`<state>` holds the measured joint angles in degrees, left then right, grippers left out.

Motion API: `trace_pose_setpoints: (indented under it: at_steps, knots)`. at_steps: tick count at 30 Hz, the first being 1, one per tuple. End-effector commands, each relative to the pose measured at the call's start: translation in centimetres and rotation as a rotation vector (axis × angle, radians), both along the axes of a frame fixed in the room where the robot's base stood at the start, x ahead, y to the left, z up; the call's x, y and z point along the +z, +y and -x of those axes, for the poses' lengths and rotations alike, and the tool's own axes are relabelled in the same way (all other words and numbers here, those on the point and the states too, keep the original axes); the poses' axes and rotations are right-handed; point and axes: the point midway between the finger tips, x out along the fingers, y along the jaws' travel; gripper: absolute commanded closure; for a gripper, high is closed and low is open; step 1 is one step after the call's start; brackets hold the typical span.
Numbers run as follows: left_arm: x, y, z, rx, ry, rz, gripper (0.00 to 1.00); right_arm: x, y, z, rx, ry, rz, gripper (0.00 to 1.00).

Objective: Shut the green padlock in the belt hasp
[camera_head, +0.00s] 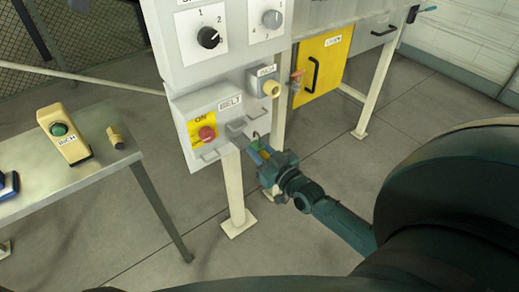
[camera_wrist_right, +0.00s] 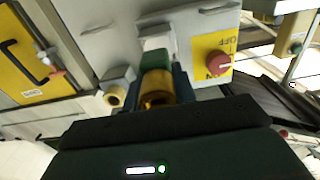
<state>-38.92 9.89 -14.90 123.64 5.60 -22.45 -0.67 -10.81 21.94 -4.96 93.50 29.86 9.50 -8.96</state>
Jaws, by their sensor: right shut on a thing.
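The green padlock (camera_head: 261,146) is between the fingers of my right gripper (camera_head: 265,154), below and right of the BELT box (camera_head: 205,117). Its thin shackle points up. In the right wrist view the padlock (camera_wrist_right: 156,62) shows a green part and a brass-coloured part between the dark fingers, right in front of the grey belt hasp (camera_wrist_right: 158,38). The hasp (camera_head: 237,127) sticks out from the BELT box's front. I cannot tell whether the shackle passes through the hasp or is closed. My right gripper is shut on the padlock. My left gripper is not in view.
The red ON/OFF knob (camera_head: 207,134) sits on a yellow plate left of the hasp. An INCH box (camera_head: 266,82) with a round knob is above right. A table (camera_head: 95,170) at the left bears a beige INCH station (camera_head: 63,134) and a small brass-coloured piece (camera_head: 115,138).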

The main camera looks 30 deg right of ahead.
Motion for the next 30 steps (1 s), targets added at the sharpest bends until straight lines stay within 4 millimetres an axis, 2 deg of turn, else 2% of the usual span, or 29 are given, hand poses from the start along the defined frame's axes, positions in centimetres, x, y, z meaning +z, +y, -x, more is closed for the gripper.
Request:
trace_pose_setpoints:
  at_steps: [9,30]
  knots:
    - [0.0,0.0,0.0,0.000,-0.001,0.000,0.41,0.1,0.0,-0.1,0.000,-0.002,0.000,1.00]
    - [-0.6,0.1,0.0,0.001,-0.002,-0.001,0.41,0.1,0.2,-2.2,0.000,-0.003,0.001,1.00]
